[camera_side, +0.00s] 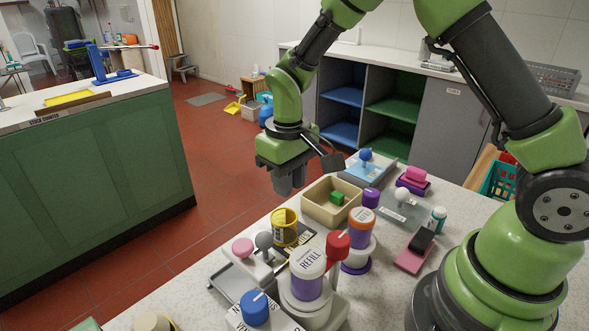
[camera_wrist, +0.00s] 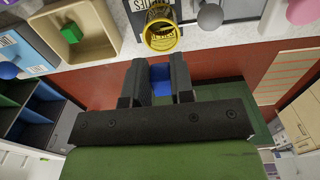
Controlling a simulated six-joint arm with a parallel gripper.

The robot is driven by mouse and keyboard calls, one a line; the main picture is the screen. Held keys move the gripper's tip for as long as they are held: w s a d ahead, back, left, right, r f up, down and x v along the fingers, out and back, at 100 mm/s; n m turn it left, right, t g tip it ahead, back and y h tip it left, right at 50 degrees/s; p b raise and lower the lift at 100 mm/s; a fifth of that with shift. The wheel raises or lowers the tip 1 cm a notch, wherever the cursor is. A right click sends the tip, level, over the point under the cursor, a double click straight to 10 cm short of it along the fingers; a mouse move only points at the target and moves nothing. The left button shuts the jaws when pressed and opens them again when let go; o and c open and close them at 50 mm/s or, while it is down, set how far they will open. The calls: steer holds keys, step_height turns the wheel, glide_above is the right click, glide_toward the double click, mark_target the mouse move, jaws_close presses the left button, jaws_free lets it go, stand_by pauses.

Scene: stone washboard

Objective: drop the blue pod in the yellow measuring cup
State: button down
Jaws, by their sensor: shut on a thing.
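My gripper (camera_wrist: 161,82) is shut on the blue pod (camera_wrist: 160,73), which shows between the two dark fingers in the wrist view. In the side view my gripper (camera_side: 288,182) hangs fingers down, higher than the yellow measuring cup (camera_side: 285,228), and the pod cannot be made out there. In the wrist view the yellow cup (camera_wrist: 160,37) appears just above the fingertips in the picture, apart from the pod.
A beige box (camera_side: 318,207) with a green cube (camera_side: 337,197) stands right of the cup. A grey stand with round knobs (camera_side: 264,241) and a purple-filled REFILL jar (camera_side: 308,275) stand near it. Red floor lies beyond the worktop edge.

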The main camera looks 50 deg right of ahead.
steer(key=shift+f, duration=3.1)
steer(key=c, duration=0.9)
jaws_free()
steer(key=shift+r, duration=3.5)
